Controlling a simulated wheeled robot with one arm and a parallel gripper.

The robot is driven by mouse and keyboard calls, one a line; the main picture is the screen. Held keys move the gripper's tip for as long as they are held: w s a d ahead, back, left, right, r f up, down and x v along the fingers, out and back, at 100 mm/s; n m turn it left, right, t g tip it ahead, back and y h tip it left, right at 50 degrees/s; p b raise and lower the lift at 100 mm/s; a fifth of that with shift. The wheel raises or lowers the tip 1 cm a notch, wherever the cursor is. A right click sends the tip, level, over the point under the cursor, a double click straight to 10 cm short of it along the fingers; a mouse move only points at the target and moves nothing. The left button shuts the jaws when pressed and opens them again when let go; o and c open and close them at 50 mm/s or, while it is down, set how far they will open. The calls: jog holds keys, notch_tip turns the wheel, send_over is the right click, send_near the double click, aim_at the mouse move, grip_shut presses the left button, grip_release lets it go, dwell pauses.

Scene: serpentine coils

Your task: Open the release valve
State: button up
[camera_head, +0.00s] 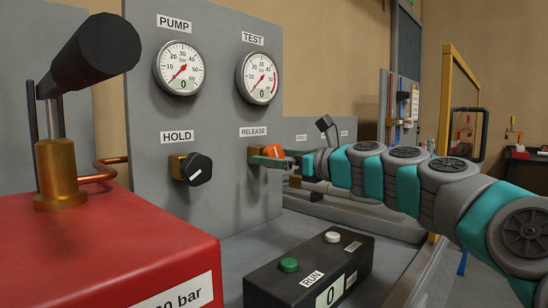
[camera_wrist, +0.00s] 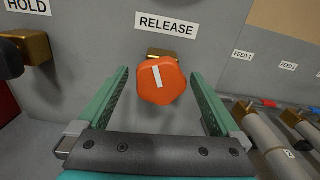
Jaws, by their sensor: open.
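The release valve has an orange knob (camera_head: 272,151) on a brass body, under the RELEASE label (camera_head: 253,132) on the grey panel. In the wrist view the orange knob (camera_wrist: 161,81) faces me, with a white mark standing nearly upright, slightly tilted. My gripper (camera_head: 268,160) is at the knob in the head view. In the wrist view my gripper (camera_wrist: 162,92) is open, its two green fingers on either side of the knob, with a gap visible on each side.
A black HOLD knob (camera_head: 197,168) is left of the valve. PUMP (camera_head: 179,68) and TEST (camera_head: 257,77) gauges are above. A red pump unit (camera_head: 110,250) with a black-gripped lever stands front left. A black RUN box (camera_head: 310,272) lies below my arm. Pipes (camera_wrist: 262,135) run at right.

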jog(key=v, duration=0.7)
jog(key=shift+w+d, duration=0.1)
